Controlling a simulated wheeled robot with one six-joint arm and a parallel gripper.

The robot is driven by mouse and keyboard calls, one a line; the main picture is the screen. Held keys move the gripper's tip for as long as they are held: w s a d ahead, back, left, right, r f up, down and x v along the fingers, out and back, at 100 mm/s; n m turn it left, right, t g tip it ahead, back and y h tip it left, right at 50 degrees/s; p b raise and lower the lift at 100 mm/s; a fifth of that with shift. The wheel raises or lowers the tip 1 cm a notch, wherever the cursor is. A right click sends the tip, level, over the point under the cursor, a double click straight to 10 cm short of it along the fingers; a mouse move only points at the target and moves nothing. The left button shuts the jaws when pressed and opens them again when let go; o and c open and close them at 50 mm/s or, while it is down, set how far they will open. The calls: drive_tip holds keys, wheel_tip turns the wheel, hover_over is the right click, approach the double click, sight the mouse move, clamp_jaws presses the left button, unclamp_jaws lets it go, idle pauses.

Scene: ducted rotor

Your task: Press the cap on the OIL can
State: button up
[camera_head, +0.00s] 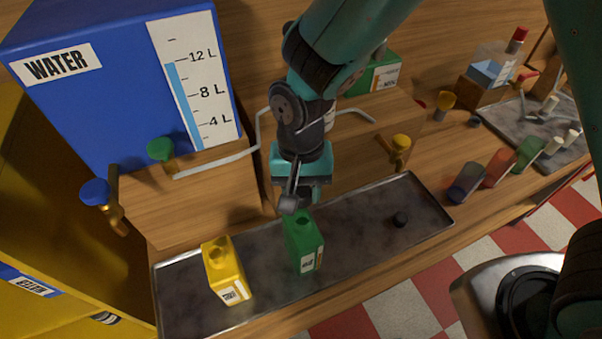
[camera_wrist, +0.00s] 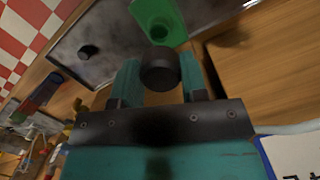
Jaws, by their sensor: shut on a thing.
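My gripper (camera_head: 293,196) is shut on a black round cap (camera_wrist: 160,70), which sits between the two teal fingers in the wrist view. In the head view the gripper is just above the top of a green can (camera_head: 303,245). The green can also shows in the wrist view (camera_wrist: 172,14), with its dark opening just beyond the held cap. The cap looks apart from the opening. A yellow can (camera_head: 224,274) stands to the left with its top opening uncovered. The can labels are too small to read surely, so I cannot tell which one says OIL.
Both cans stand on a dark metal tray (camera_head: 359,231). A second black cap (camera_head: 400,219) lies on its right part. A blue WATER tank (camera_head: 110,100), pipes and a green valve knob (camera_head: 160,149) are behind. Several coloured cylinders (camera_head: 466,183) lie to the right.

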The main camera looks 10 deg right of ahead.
drive_tip(key=b, duration=0.3)
hover_over(303, 221)
drive_tip(key=f, duration=0.4)
drive_tip(key=shift+w+f, duration=0.1)
drive_tip(key=shift+w, duration=0.3)
drive_tip(key=shift+f+b, duration=0.8)
drive_tip(key=shift+f, duration=0.15)
drive_tip(key=shift+s+p, duration=0.15)
drive_tip(key=shift+p, duration=0.15)
drive_tip(key=shift+f, duration=0.15)
idle(1.0)
drive_tip(key=o, duration=1.4)
drive_tip(key=shift+o, duration=0.2)
